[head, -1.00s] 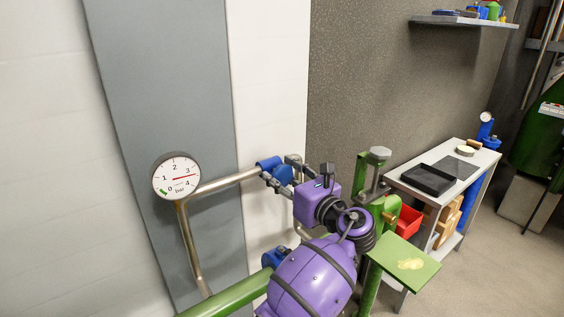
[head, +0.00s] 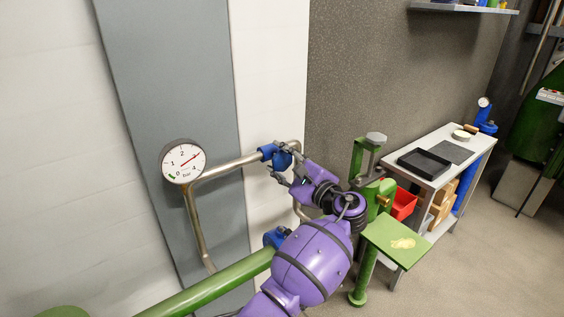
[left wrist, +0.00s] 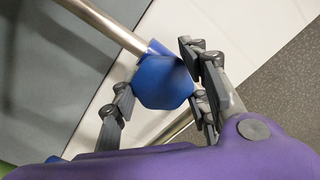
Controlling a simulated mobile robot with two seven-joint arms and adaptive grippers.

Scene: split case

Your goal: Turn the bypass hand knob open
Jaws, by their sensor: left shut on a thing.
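The blue bypass hand knob (head: 283,160) sits on the steel pipe (head: 226,168) right of the gauge, next to a blue fitting on that pipe. My left gripper (head: 281,167) reaches it from the lower right, its grey fingers on either side of the knob. In the left wrist view the blue, many-sided knob (left wrist: 165,82) lies between the fingers (left wrist: 160,92), which are shut on it. The fingers cover part of its edge. My right gripper is not in view.
A round pressure gauge (head: 183,161) in bar stands left of the knob, its needle near 3. A green pipe (head: 215,283) with another blue valve part (head: 276,237) runs below. A green stand (head: 366,160) and a grey workbench (head: 442,146) are at right.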

